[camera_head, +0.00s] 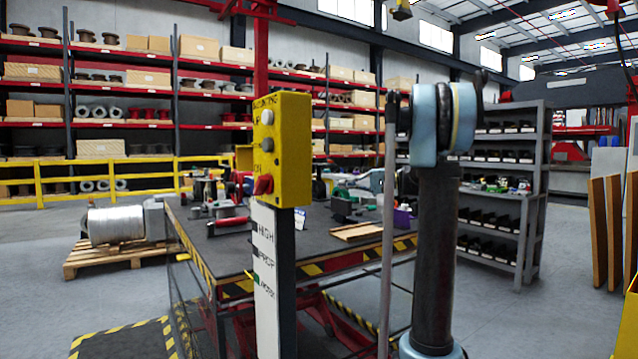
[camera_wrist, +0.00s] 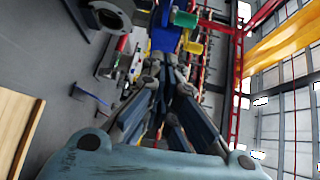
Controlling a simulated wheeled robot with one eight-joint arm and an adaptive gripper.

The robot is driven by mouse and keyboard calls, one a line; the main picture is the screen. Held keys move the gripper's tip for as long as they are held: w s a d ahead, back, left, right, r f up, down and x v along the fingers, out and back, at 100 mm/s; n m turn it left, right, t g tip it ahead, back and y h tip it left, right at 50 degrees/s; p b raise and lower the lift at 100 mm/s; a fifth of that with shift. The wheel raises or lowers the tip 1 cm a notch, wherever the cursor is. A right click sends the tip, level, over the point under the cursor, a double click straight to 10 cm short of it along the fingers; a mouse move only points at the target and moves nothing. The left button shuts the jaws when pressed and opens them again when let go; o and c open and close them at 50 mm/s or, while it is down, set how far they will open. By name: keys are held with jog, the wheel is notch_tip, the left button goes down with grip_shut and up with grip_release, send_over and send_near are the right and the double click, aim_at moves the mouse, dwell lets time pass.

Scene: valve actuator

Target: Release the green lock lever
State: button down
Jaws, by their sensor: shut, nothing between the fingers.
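In the wrist view my gripper (camera_wrist: 168,64) reaches up from the bottom edge with its dark blue-grey fingers drawn together and nothing between them. Beyond the tips is a blue body (camera_wrist: 166,38). I cannot tell which green part is the lock lever, or whether the fingertips touch anything. In the head view my arm stands in front of the right part of the workbench (camera_head: 225,255), and the lever cannot be made out there.
A yellow control box (camera_head: 281,150) on a post stands before the bench. Tools and parts crowd the bench top, with a wooden board (camera_head: 357,232) near its right edge. A grey shelf rack (camera_head: 530,200) stands behind my arm.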

jog(key=w, duration=0.1)
jog(key=w+d+r, duration=0.1)
jog(key=w+r+y, duration=0.1)
jog(key=shift+d, duration=0.3)
jog(key=shift+a, duration=0.1)
jog(key=s+a, duration=0.2)
jog(key=a, duration=0.9)
jog(key=shift+s, duration=0.3)
jog(key=shift+f, duration=0.1)
